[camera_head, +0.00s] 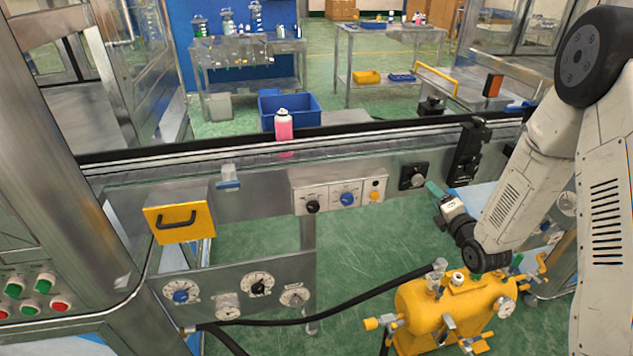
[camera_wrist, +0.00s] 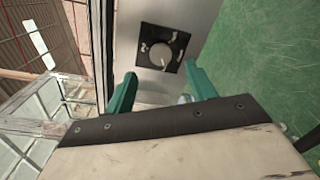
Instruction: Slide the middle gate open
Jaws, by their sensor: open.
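My gripper (camera_head: 438,194) is at the right of the head view, in front of the conveyor's steel side. In the wrist view its two green fingers (camera_wrist: 160,80) are spread apart with nothing between them. A black square plate with a round knob (camera_wrist: 162,58) lies just beyond the fingertips; it also shows in the head view (camera_head: 413,176), left of the gripper. A yellow panel with a black handle (camera_head: 180,222) is on the left of the conveyor front, well away from the gripper. I cannot tell which part is the middle gate.
A pink can with a white cap (camera_head: 284,126) stands on the conveyor (camera_head: 350,137). A yellow tank (camera_head: 455,305) with a black hose stands below my arm.

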